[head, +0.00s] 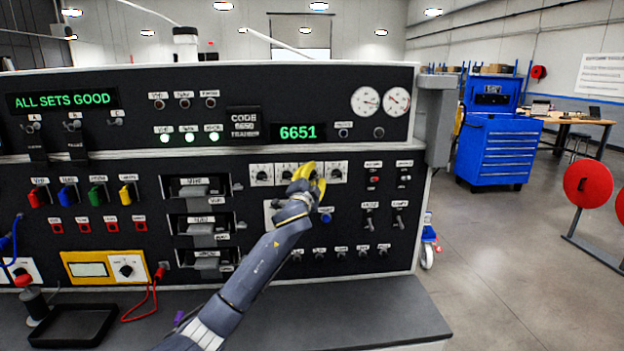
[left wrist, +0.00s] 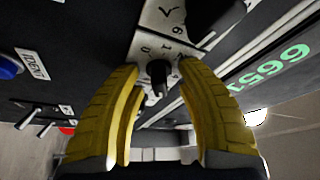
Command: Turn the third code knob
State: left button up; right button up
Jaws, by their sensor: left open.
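A row of white-plated code knobs sits below the green display (head: 298,132), which reads 6651. The first knob (head: 262,175), second knob (head: 286,173) and rightmost knob (head: 335,173) show. My left gripper (head: 311,178) has yellow fingers and covers most of the third knob's place in the head view. In the left wrist view, a dark knob (left wrist: 158,72) on a white numbered plate (left wrist: 172,28) stands between the two open fingers (left wrist: 160,115). A gap shows on each side of the knob. My right gripper is not in view.
A blue button (head: 326,218) and small toggles (head: 368,220) lie below and right of the knobs. A grey bench ledge (head: 370,312) runs along the panel's foot. A black tray (head: 78,338) and a yellow meter (head: 103,268) are at the left.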

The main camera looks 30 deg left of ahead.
pick_arm(q)
jog(key=v, duration=1.2)
